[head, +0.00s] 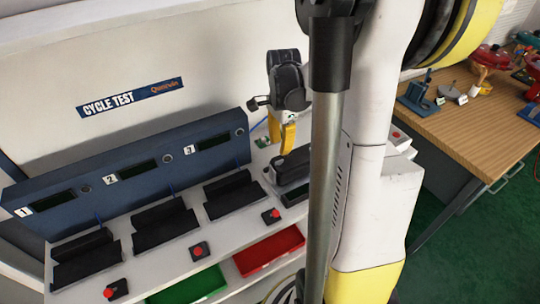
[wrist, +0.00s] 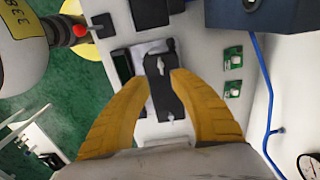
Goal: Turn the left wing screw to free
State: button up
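In the wrist view a dark oblong plate (wrist: 164,95) carries two small pale wing screws. One wing screw (wrist: 153,62) is near the plate's upper end and the other (wrist: 170,118) is near its lower end. I cannot tell which is the left one. My gripper (wrist: 160,78) is open, its yellow fingers on either side of the plate with nothing held. In the head view my gripper (head: 281,150) points down at a dark device (head: 293,166) on the white bench. The wing screws cannot be made out there.
A blue cycle test panel (head: 130,170) with several displays and black cradles stands to the left. Red buttons (head: 195,249), a green tray (head: 188,287) and a red tray (head: 268,250) lie along the front. Small green boards (wrist: 233,63) lie beside the plate. A wooden table (head: 470,120) stands right.

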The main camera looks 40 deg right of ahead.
aim_at(279, 160)
notch_tip(279, 160, down, 7)
jog(key=shift+f+b, duration=0.15)
jog(key=shift+b, duration=0.8)
grip_shut()
